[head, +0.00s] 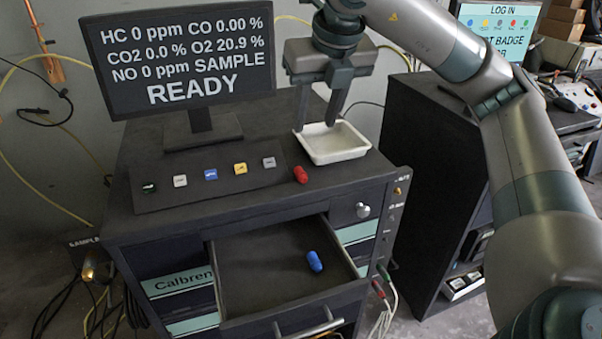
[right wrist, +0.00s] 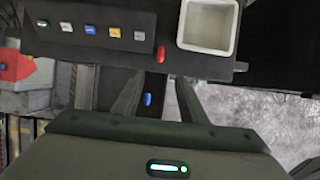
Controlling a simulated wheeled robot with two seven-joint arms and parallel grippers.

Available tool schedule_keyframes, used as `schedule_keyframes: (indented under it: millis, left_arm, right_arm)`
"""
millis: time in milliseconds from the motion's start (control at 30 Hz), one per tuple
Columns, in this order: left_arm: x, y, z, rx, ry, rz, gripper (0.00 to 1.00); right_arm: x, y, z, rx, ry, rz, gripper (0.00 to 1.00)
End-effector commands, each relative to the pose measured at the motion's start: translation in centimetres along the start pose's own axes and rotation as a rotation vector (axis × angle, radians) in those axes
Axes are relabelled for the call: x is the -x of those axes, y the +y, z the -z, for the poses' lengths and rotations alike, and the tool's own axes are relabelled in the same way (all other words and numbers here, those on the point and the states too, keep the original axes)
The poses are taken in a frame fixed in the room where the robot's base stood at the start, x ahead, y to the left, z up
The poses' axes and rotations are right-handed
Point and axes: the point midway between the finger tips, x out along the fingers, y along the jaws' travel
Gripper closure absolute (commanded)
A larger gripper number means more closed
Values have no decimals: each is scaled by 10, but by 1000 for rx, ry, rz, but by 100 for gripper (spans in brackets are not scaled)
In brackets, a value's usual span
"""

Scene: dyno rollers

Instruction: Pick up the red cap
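The red cap (head: 300,174) lies on the dark cabinet top near its front edge, just left of and in front of the white tray. It also shows in the right wrist view (right wrist: 161,54), left of the tray and beyond the fingertips. My right gripper (head: 315,127) is open and empty. In the head view it points down over the white tray, above and behind the red cap. In the right wrist view its two spread fingers (right wrist: 158,82) have nothing between them at their tips. My left gripper is in neither view.
The white tray (head: 331,158) looks empty. A blue cap (head: 314,261) lies in the open drawer (head: 262,284) below. A row of coloured buttons (head: 211,175) and a monitor (head: 180,60) stand left on the cabinet top. A dark cabinet (head: 428,165) stands to the right.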

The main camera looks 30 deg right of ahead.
Motion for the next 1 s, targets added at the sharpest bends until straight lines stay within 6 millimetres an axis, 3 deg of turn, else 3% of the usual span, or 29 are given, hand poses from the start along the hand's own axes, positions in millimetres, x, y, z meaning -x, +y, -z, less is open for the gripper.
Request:
schedule_keyframes:
  millis: [367, 800, 1000]
  left_arm:
    - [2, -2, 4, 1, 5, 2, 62]
    - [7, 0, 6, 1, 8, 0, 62]
    - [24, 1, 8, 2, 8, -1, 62]
  right_arm:
    - [-12, 0, 0, 2, 3, 0, 61]
    - [-51, 0, 1, 2, 4, 0, 61]
    - [-81, -1, 0, 0, 5, 3, 61]
